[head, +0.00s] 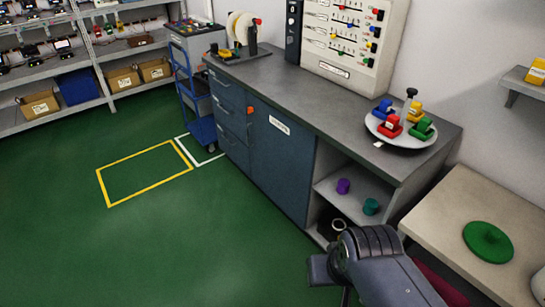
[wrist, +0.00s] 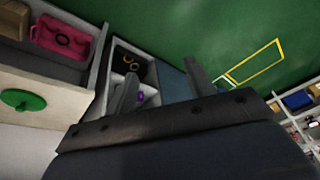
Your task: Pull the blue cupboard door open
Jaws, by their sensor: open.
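The blue cupboard door (head: 282,165) is in the middle of the head view, under the grey counter, and looks shut. It has a white label near its top and an orange knob (head: 250,110) at its upper left edge. In the wrist view part of the blue door (wrist: 172,84) shows beyond and between the fingers. My gripper (wrist: 161,70) is open and empty, its two fingers well apart. It is off to the right of the door, in front of the open shelves, and does not touch the knob. In the head view my wrist hides the fingers.
Open shelves (head: 352,190) right of the door hold a purple and a teal piece. A beige table (head: 460,207) with a green disc (head: 488,242) stands at the right. Blue drawers (head: 228,112) and a blue trolley (head: 200,130) are left. The green floor before the door is clear.

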